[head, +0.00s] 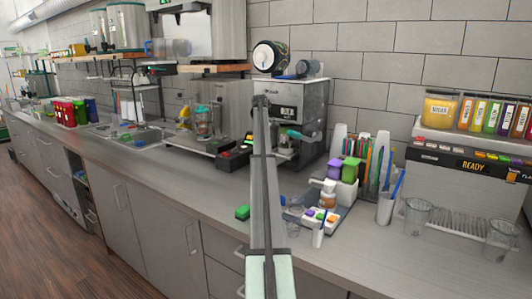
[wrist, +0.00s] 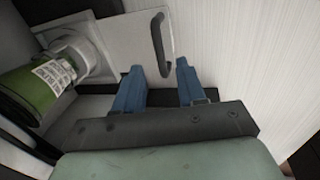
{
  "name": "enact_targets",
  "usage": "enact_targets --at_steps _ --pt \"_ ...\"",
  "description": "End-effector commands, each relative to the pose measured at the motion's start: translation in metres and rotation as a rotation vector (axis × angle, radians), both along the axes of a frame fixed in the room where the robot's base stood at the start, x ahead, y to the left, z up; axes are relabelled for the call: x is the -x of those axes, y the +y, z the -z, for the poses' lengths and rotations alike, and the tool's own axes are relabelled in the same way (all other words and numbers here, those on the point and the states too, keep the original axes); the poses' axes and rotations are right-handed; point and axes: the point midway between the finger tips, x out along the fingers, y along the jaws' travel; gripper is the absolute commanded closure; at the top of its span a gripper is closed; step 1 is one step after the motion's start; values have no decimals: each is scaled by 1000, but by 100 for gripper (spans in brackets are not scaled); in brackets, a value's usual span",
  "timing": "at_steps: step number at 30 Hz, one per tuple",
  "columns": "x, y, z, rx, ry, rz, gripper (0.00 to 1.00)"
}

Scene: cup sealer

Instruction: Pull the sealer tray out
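The cup sealer (head: 300,105) is a grey box-shaped machine on the counter against the tiled wall, with a film roll (head: 270,56) on top. My arm reaches up the middle of the head view and covers part of its left front. The sealer tray cannot be made out clearly in the head view. In the wrist view my gripper (wrist: 160,70) is open, its two blue fingers apart with nothing between them. A dark curved handle (wrist: 160,44) on a pale panel (wrist: 125,40) lies just beyond the fingertips. I cannot tell whether it touches them.
A green labelled roll (wrist: 38,88) is at the left in the wrist view. A cup holder with straws (head: 375,165) and a dispenser (head: 460,185) stand to the right.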

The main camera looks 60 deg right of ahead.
Motion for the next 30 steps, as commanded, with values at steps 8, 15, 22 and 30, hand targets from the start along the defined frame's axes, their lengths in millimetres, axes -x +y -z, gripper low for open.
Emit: enact_targets --at_steps 8,15,22,30 --pt "0 -7 37 -1 0 0 60" --pt "0 -10 48 1 -1 0 60" --pt "0 -10 49 1 -1 0 60" --pt "0 -10 49 0 -1 0 81"
